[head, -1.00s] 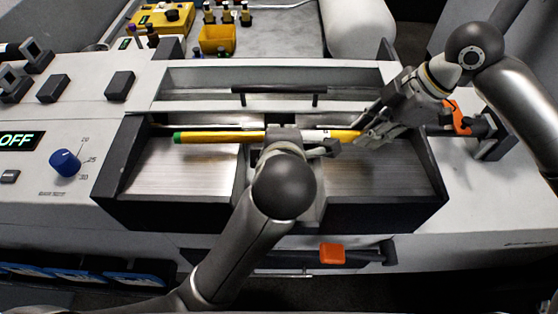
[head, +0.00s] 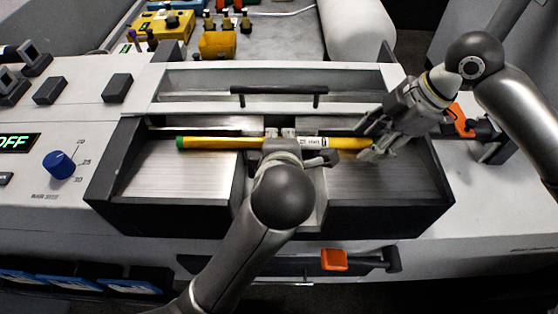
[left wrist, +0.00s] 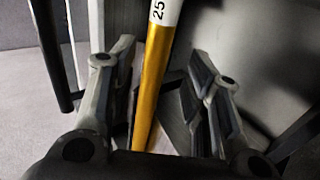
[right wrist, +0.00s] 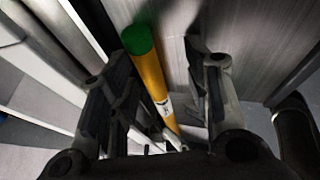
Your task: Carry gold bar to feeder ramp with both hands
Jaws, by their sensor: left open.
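The gold bar (head: 215,143) has a green left end and a white label (head: 312,143). It lies lengthwise across the silver feeder ramp (head: 180,170). My left gripper (head: 280,135) is open over the bar's middle, and the left wrist view shows the bar (left wrist: 152,85) between its spread fingers. My right gripper (head: 370,139) is open around the bar's right end. The right wrist view shows its fingers apart, with the bar (right wrist: 150,75) and its green end (right wrist: 137,40) between and beyond them. Contact between bar and ramp is partly hidden by my left arm.
A dark bar handle (head: 278,90) crosses the cover behind the ramp. Dark side walls (head: 112,165) bound the ramp. An orange-tabbed handle (head: 334,260) sits below its front. A yellow bin (head: 217,44) and bottles stand at the back. A blue knob (head: 60,163) is on the left panel.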

